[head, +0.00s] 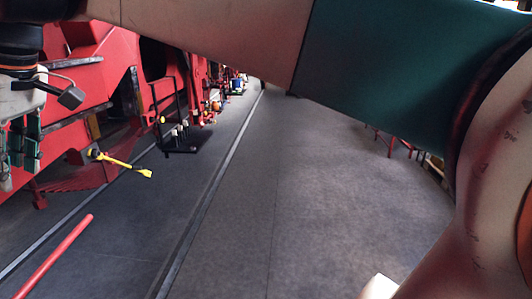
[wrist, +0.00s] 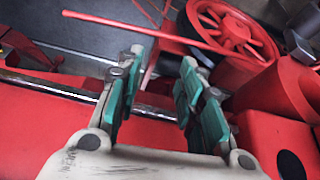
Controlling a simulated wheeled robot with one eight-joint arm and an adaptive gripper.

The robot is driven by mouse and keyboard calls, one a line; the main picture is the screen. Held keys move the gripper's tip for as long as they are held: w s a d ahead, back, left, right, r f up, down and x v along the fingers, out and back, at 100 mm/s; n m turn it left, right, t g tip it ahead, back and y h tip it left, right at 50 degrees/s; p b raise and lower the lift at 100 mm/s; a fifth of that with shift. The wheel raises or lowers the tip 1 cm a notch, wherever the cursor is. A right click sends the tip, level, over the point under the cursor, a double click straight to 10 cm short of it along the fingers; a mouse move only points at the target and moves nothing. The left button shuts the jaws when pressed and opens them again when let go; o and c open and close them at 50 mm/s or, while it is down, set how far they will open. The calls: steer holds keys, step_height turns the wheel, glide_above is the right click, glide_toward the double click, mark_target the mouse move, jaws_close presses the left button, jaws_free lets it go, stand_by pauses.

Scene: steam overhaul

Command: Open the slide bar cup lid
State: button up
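My gripper (wrist: 163,62) shows in the wrist view with its two teal-padded fingers apart and nothing between them. In the head view my gripper (head: 20,150) hangs at the far left, in front of red machinery. A bright metal bar (wrist: 50,88), perhaps the slide bar, runs across behind the fingers in the wrist view, along a red surface. I cannot make out a cup lid for certain in either view. My fingers hide part of the bar, and I cannot tell whether they touch anything.
Red locomotive machinery (head: 85,125) fills the left of the head view. A yellow tool (head: 122,163) juts from it, and a red rod (head: 55,257) shows lower left. A black stand (head: 183,148) is on the floor. The grey floor (head: 320,190) is clear mid-view. A red wheel (wrist: 258,38) shows at the wrist.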

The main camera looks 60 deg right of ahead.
steer(key=shift+s+f+b, duration=0.25)
steer(key=shift+f+b, duration=0.1)
steer(key=shift+f, duration=0.65)
steer(key=shift+s+f+b, duration=0.25)
steer(key=shift+f+b, duration=0.1)
steer(key=shift+f, duration=0.65)
steer(key=shift+m, duration=0.3)
